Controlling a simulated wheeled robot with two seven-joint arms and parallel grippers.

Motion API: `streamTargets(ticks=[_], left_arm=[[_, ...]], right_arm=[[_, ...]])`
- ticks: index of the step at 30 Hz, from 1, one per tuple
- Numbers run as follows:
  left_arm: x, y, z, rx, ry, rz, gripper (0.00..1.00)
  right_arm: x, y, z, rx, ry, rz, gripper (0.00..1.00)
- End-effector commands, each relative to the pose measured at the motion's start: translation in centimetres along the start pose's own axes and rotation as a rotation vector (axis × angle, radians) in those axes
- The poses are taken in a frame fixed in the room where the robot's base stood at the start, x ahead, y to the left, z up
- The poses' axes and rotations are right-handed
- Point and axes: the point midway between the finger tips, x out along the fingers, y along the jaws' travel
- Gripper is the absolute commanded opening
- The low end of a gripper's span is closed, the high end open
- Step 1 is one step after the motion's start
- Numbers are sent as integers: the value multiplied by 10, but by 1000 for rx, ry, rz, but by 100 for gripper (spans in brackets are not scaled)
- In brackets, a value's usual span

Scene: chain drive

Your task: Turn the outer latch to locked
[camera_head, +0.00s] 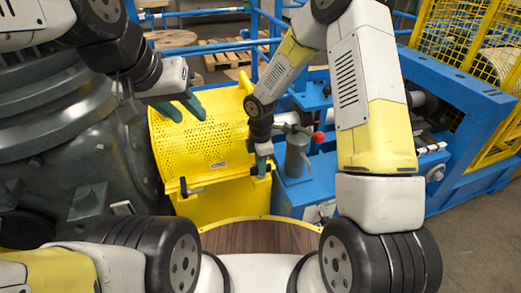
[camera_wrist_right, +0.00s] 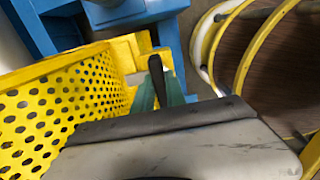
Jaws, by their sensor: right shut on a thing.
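The yellow perforated guard (camera_head: 205,145) stands in the middle of the head view, and its side fills the left of the right wrist view (camera_wrist_right: 60,105). One latch with a black handle (camera_head: 190,189) sits at its front left and is free of both grippers. My right gripper (camera_head: 262,165) is at the guard's right front edge. In the right wrist view its green fingers (camera_wrist_right: 160,92) are shut on a black latch handle (camera_wrist_right: 156,70), which stands up between them. The latch's base is partly hidden. My left gripper (camera_head: 186,110) is open and empty above the guard.
A grey cylinder with a red-knobbed lever (camera_head: 298,155) stands on the blue frame just right of my right gripper. Large dark machinery (camera_head: 65,130) is at left. A round wooden top (camera_head: 262,237) lies in front. A yellow mesh cage (camera_head: 475,45) stands at back right.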

Motion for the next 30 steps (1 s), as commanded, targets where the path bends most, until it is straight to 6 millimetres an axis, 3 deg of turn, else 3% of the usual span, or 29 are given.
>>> streamTargets(ticks=[9, 10, 13, 23, 30], left_arm=[[0, 0, 0, 0, 0, 0, 36], [0, 0, 0, 0, 0, 0, 36], [0, 0, 0, 0, 0, 0, 36], [0, 0, 0, 0, 0, 0, 36], [0, 0, 0, 0, 0, 0, 36]], right_arm=[[-1, 1, 1, -4, -2, 3, 0], [-1, 1, 1, -4, -2, 3, 18], [-1, 1, 1, -3, -1, 2, 38], [-2, 0, 0, -2, 0, 1, 38], [-33, 2, 1, 0, -1, 6, 38]])
